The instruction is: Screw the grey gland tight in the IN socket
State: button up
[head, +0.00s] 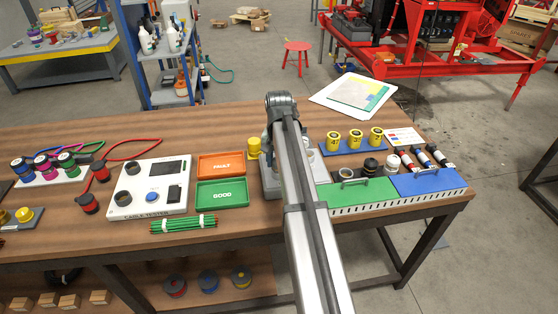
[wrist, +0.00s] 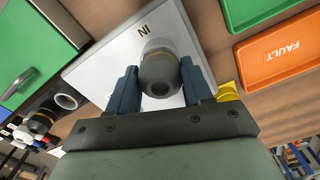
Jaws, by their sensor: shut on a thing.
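The grey gland (wrist: 159,78) sits at the IN socket in the wrist view, its round open end towards the camera. A thin yellowish ring shows behind its body. My gripper (wrist: 158,66) is shut on the gland, one dark blue finger on each side. The white plate (wrist: 105,68) with the IN label lies behind the gland. The socket is hidden behind the gland, so how deep the gland sits cannot be told. In the head view my arm covers the gland and fingers; only part of the light grey box (head: 270,183) shows.
The orange FAULT tray (head: 221,166) and green GOOD tray (head: 222,194) lie left of the box, with a yellow part (head: 254,148) close by. Green (head: 352,194) and blue (head: 428,181) lidded boxes, black and white fittings (head: 372,166) and yellow cylinders (head: 355,138) stand on the right.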

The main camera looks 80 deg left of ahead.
jog(key=m, duration=0.7)
dwell(0.3)
jog(key=o, duration=1.1)
jog(key=n, duration=0.4)
jog(key=shift+n, duration=2.5)
